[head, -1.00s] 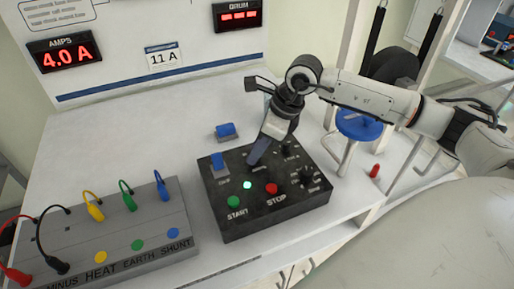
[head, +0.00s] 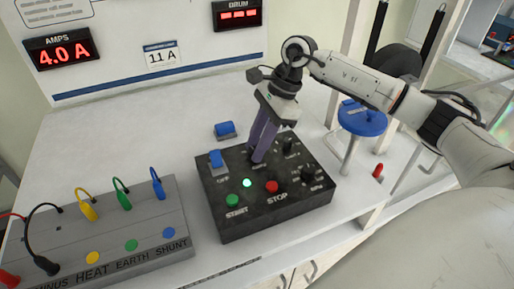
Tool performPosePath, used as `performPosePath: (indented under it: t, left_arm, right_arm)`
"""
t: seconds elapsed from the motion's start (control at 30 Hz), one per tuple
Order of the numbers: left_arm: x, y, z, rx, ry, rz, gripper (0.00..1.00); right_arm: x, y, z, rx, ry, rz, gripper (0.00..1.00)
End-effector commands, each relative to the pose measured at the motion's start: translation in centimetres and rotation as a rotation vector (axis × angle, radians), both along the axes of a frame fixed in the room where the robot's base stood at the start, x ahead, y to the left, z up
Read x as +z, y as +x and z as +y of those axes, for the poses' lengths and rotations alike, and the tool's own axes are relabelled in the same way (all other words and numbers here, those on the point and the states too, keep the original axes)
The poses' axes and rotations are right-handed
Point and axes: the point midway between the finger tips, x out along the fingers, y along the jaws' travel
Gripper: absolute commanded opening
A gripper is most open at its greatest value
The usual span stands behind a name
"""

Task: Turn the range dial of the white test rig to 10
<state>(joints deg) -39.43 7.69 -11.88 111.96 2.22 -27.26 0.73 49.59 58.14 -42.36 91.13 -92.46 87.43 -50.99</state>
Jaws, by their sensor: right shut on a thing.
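The black control box (head: 262,215) of the rig stands on the white bench. It carries a green START button (head: 232,200), a red STOP button (head: 272,187), a lit green lamp (head: 247,183), a blue switch (head: 215,158) and black dials at the right (head: 308,174) and back right (head: 288,146). My right gripper (head: 257,156) points down onto the back middle of the box, shut on a small dial there. Its fingers hide that dial and most of its scale, so I cannot read the setting. My left gripper is not in view.
A grey terminal box (head: 110,262) with coloured plugs and leads stands at the left. A blue block (head: 225,129) lies behind the control box. A blue round-topped stand (head: 362,120) and a small red item (head: 378,170) are at the right. Displays read 4.0 A and a card reads 11 A.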

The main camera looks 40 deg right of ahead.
Motion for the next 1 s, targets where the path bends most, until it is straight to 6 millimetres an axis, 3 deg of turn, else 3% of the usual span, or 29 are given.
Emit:
performPosePath:
  t: [0.5, 1.0]
  left_arm:
    - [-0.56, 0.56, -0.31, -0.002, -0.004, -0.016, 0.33]
    - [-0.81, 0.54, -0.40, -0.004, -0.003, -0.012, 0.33]
  right_arm:
    - [0.10, 0.40, 0.05, 0.361, 0.002, -0.005, 0.04]
    - [0.16, 0.40, 0.00, 0.441, 0.001, -0.005, 0.04]
